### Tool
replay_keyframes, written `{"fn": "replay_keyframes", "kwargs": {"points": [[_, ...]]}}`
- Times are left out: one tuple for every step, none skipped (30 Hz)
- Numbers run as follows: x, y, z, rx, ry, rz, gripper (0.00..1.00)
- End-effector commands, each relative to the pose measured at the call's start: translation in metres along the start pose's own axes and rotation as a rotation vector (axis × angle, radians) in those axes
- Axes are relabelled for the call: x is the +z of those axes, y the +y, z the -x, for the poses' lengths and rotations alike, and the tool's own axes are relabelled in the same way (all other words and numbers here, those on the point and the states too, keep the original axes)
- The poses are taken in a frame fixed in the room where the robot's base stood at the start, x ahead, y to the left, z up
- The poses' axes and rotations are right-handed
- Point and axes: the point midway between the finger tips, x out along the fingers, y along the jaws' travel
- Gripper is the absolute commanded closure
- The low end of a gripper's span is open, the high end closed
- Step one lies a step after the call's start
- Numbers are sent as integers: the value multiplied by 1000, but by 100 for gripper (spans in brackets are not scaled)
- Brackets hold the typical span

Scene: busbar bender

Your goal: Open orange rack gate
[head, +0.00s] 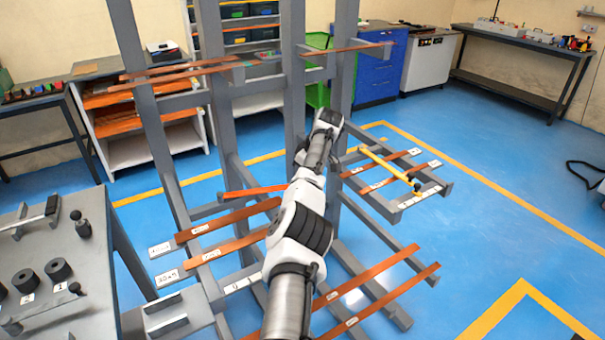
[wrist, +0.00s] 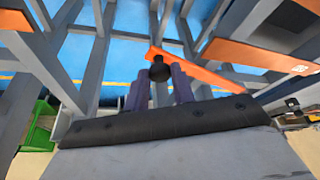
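A bright orange bar (head: 255,191), which looks like the rack gate, crosses the grey rack left of my arm in the head view. In the wrist view an orange bar (wrist: 205,72) runs slantwise beyond the fingers, with a black round knob (wrist: 160,70) in front of it. My gripper (wrist: 160,88) has its two dark fingers apart, one on each side of the knob. A gap seems to show on both sides; I cannot tell whether either finger touches it. In the head view my arm hides the gripper and the bar's right end.
The grey rack (head: 294,70) has uprights and arms close around my arm, bearing several copper bars (head: 228,220). A yellow bar with a black end (head: 388,167) lies right of my arm. A grey bench (head: 100,270) stands at left. Blue floor (head: 500,200) is open at right.

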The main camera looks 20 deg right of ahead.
Motion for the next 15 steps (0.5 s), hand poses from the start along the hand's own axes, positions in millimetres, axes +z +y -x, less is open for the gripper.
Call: {"fn": "replay_keyframes", "kwargs": {"points": [[-2,-1,1,-1,4,3,71],[-2,-1,1,-1,4,3,67],[-2,-1,1,-1,3,3,62],[-2,-1,1,-1,3,3,58],[-2,-1,1,-1,3,3,54],[-2,0,1,-1,2,2,54],[-2,0,1,-1,2,2,54],[-1,0,1,-1,2,2,54],[-1,0,1,-1,2,2,54],[-1,0,1,-1,2,1,54],[-1,0,1,-1,2,1,54],[-1,0,1,-1,1,1,54],[-1,0,1,0,1,1,54],[-1,0,2,0,1,1,54],[-1,0,3,1,1,1,54]]}}
